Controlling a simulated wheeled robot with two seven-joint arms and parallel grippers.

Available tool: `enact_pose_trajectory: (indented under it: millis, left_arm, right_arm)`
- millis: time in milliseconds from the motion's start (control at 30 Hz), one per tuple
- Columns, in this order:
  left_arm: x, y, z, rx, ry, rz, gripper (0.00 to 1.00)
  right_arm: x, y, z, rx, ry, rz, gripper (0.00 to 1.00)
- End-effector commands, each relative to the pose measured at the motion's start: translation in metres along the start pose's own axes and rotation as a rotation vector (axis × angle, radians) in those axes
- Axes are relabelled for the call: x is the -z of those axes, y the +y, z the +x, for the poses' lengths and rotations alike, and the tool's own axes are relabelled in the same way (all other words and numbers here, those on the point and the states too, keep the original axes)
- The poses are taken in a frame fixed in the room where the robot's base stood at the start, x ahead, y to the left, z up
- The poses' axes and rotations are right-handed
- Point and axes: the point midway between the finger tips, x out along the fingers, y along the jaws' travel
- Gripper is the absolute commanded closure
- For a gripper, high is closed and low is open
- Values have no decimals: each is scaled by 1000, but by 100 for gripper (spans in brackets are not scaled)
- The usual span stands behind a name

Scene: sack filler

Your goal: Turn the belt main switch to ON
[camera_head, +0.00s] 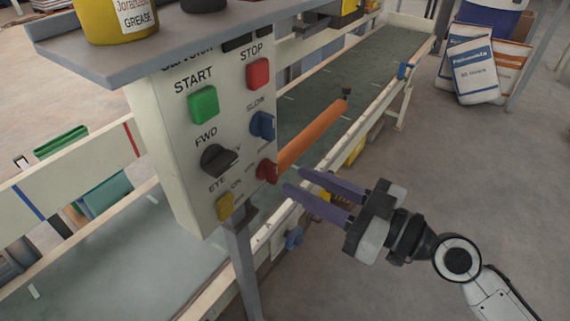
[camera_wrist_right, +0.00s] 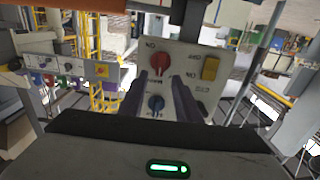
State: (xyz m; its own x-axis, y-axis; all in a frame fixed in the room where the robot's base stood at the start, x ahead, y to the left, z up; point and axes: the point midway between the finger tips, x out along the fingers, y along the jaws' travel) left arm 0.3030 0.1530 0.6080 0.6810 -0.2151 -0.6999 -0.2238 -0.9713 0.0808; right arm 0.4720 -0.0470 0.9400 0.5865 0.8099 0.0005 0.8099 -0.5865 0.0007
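The cream control box (camera_head: 187,125) carries labelled buttons and knobs. A red rotary knob (camera_head: 267,171) sits low on its right side, with an ON label near it in the wrist view (camera_wrist_right: 160,63). I cannot tell exactly which way it points. My right gripper (camera_head: 294,179) is open, its two purple fingers apart, just right of the red knob. In the wrist view its fingertips (camera_wrist_right: 160,78) stand on either side of the line to the knob, apparently short of it, with nothing held. My left gripper is not in view.
A yellow knob (camera_head: 225,205), a blue knob (camera_head: 263,124) and a black knob (camera_head: 217,160) are nearby on the box. An orange rod (camera_head: 313,133) slants away behind the red knob. A grey shelf (camera_head: 200,42) overhangs the box.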

Motion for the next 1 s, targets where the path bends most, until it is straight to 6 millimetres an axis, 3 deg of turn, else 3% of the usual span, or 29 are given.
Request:
enact_pose_trajectory:
  millis: [100, 300, 633, 667, 833, 1000]
  left_arm:
    - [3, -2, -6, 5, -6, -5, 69]
    - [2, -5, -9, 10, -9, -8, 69]
    - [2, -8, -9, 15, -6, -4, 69]
    - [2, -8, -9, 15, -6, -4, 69]
    - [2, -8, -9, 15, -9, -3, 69]
    - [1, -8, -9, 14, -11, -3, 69]
  right_arm:
    - [4, 0, 22, -1, 3, 2, 70]
    - [1, 0, 43, -1, 1, 2, 70]
    - [-1, 0, 47, -1, -1, 0, 70]
    - [-1, 0, 47, -1, -1, 0, 71]
    - [-1, 0, 47, -2, -1, 1, 100]
    - [-1, 0, 47, -2, -1, 2, 100]
